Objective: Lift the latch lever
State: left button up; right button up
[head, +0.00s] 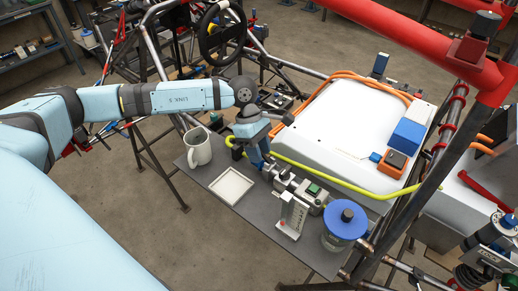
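I cannot make out the latch lever for certain. A red bar (484,190) lies on the grey-white housing at the right. At the lower right edge a dark and silver assembly (490,255) may be part of my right arm, but no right gripper fingers are clear.
A yellow-green hose (335,180) crosses behind. Chassis tubes (425,170) and a red tube (420,45) obstruct the right.

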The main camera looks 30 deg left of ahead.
pick_arm(q)
grip_shut()
